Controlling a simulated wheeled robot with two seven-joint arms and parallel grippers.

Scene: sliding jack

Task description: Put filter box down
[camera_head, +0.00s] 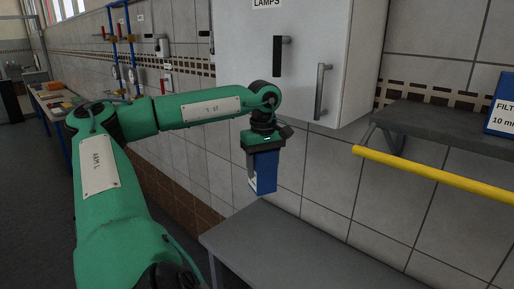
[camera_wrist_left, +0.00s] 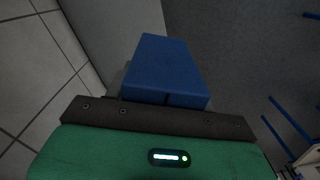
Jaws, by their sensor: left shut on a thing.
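My left gripper (camera_head: 262,148) points down and is shut on a blue filter box (camera_head: 266,173) with a pale side face. The box hangs in the air above and beyond the left part of the grey table (camera_head: 290,243), near the tiled wall. In the left wrist view the blue filter box (camera_wrist_left: 166,68) sticks out past the dark edge of the gripper (camera_wrist_left: 160,112). The fingers are mostly hidden by the box and the gripper body. My right gripper is in neither view.
A white wall cabinet (camera_head: 300,60) marked LAMPS hangs just above the gripper. A grey shelf (camera_head: 440,130) with a yellow front rail (camera_head: 430,172) carries another blue filter box (camera_head: 500,105) at the right. The visible table top is clear.

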